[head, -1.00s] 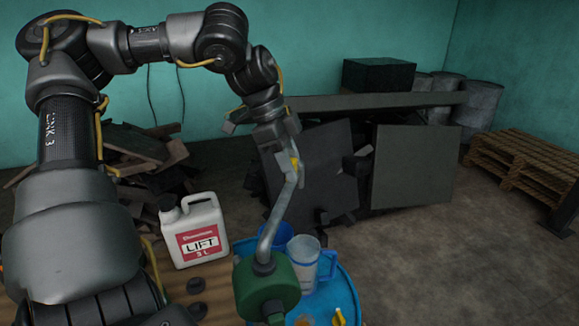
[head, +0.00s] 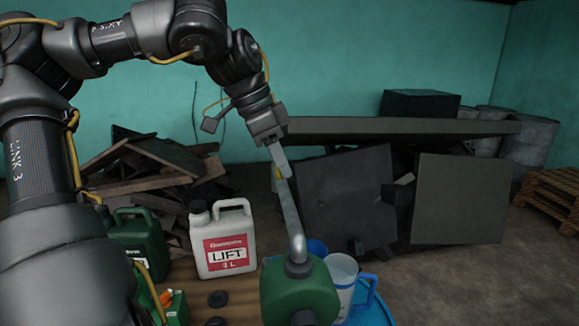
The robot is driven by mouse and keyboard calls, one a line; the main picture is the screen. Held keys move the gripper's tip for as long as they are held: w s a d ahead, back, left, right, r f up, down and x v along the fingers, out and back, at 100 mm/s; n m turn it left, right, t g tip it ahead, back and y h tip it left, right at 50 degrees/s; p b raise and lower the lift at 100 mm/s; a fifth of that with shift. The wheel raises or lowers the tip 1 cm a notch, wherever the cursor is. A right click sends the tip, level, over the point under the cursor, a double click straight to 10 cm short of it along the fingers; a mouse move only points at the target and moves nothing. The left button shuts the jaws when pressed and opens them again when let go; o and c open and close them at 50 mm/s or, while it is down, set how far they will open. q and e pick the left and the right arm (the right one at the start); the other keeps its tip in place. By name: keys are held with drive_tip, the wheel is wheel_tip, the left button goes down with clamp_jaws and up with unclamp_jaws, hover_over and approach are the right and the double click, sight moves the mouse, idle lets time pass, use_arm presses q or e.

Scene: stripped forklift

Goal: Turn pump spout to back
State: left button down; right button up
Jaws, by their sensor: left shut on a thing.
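The pump has a green body (head: 300,290) at the bottom middle of the head view. Its grey bent spout (head: 291,218) rises from the top of the body and runs away from me, leaning slightly left. My left gripper (head: 279,168) is shut on the far end of the spout, where a bit of yellow shows. The gripper's fingers partly hide the spout's tip. My right gripper is not in view.
A white LIFT jug (head: 224,246) and a dark green canister (head: 136,240) stand left of the pump. A clear pitcher (head: 342,280) and a blue container (head: 316,247) are close by it, by a blue drum top (head: 370,312). Scrap panels (head: 345,200) lie behind.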

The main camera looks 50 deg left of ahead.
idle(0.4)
use_arm(q)
drive_tip(key=c, duration=1.4)
unclamp_jaws()
drive_tip(key=o, duration=0.4)
drive_tip(key=shift+s+a, duration=0.15)
drive_tip(key=shift+r, duration=0.3)
drive_tip(key=shift+b+v, duration=0.5)
drive_tip(key=shift+v, duration=4.7)
drive_tip(key=shift+s+a+f, duration=0.1)
drive_tip(key=shift+s+f, duration=0.05)
